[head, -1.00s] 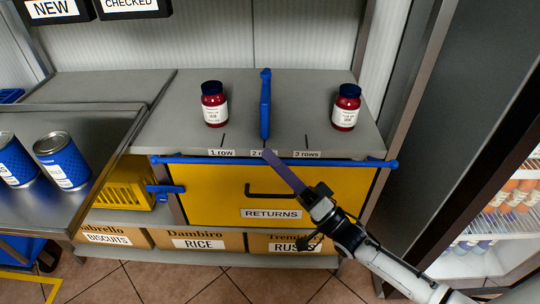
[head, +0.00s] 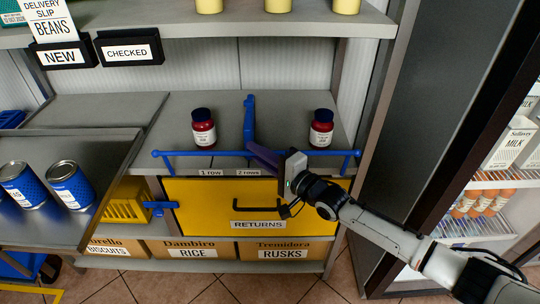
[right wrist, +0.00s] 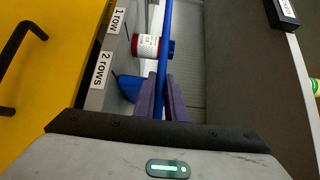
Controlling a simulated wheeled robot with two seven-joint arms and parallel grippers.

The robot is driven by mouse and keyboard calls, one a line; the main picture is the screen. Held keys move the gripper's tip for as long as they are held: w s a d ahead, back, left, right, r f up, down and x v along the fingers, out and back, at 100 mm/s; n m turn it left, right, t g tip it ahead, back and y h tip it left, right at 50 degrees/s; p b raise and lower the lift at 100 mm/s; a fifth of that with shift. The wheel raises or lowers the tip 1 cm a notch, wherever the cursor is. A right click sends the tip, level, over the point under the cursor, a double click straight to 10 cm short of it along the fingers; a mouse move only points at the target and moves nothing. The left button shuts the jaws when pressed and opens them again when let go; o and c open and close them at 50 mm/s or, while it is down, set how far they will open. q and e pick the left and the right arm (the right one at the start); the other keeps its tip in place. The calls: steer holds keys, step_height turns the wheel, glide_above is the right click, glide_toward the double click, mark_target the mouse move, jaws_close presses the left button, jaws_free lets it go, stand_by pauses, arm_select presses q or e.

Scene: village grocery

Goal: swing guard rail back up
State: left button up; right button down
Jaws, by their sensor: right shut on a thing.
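The blue guard rail (head: 205,153) runs level across the front of the shelf (head: 225,105), standing a little above its front edge on short end arms. My right gripper (head: 256,150), with purple fingers, reaches in from the lower right and is shut on the rail near its middle. In the right wrist view the rail (right wrist: 166,45) passes between the two fingers (right wrist: 161,95). My left gripper is not in view.
Two red jars stand behind the rail, one left (head: 203,130) and one right (head: 321,130), with a blue divider (head: 249,118) between them. The yellow returns drawer (head: 200,210) is below. A tray with blue cans (head: 70,185) is left; a fridge (head: 440,130) is right.

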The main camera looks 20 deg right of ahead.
steer(key=shift+w+r, duration=0.1)
steer(key=shift+w, duration=0.15)
steer(key=shift+d, duration=0.1)
steer(key=c, duration=1.8)
jaws_free()
steer(key=shift+s, duration=0.15)
steer(key=v, duration=1)
steer(key=shift+r, duration=0.1)
